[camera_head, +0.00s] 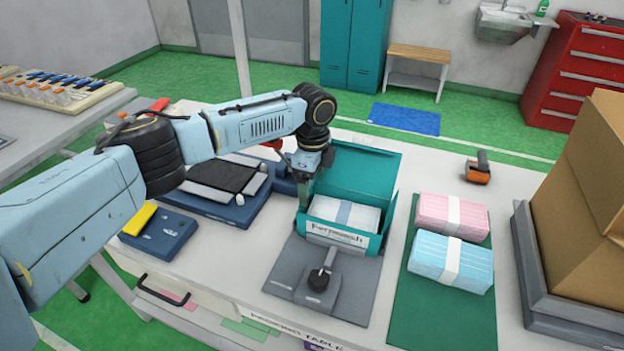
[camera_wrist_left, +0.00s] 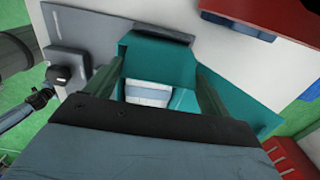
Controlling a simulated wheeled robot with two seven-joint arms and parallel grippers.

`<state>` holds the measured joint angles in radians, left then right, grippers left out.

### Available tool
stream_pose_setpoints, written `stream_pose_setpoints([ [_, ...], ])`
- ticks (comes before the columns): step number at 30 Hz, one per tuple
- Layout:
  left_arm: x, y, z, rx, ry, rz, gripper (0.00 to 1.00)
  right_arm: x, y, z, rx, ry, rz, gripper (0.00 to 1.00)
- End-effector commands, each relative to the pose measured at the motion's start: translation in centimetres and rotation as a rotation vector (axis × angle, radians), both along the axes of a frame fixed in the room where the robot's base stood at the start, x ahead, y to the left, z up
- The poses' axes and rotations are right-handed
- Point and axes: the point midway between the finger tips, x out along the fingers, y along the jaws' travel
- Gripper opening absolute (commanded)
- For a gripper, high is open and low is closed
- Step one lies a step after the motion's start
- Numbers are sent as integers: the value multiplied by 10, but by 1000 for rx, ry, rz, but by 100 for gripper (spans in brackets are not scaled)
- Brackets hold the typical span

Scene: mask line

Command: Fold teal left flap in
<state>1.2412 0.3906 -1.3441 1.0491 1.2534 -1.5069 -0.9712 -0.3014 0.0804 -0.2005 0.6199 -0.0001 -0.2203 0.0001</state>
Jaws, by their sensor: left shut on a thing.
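A teal box (camera_head: 340,237) stands open on the grey fixture, with its broad lid (camera_head: 364,170) raised at the back. A white stack of masks with a pale blue band (camera_head: 344,214) lies inside; it also shows in the left wrist view (camera_wrist_left: 148,92). My left gripper (camera_head: 304,200) points down at the box's left side, shut on the teal left flap (camera_wrist_left: 160,52). The flap is mostly hidden behind the gripper in the head view. In the left wrist view the fingers (camera_wrist_left: 160,72) stand on either side of teal board. My right gripper is not in view.
The grey fixture (camera_head: 282,265) has a black knob (camera_head: 320,278) in front of the box. Pink (camera_head: 452,212) and blue (camera_head: 450,258) mask stacks lie on a green mat (camera_head: 425,318) to the right. A cardboard box (camera_head: 585,180) stands far right. Dark blue trays (camera_head: 165,233) lie left.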

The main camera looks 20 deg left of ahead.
Motion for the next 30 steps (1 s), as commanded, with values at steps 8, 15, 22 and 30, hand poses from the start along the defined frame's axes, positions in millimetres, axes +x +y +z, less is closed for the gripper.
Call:
stream_pose_setpoints([
  [8,-1,-8,0,106,0,-3,59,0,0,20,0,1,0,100],
  [15,-1,-17,-6,284,-7,-2,59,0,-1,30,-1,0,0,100],
  [22,-1,-23,-14,446,-16,-1,59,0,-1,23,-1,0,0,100],
  [30,-1,-27,-20,571,-20,-1,59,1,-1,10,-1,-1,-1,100],
])
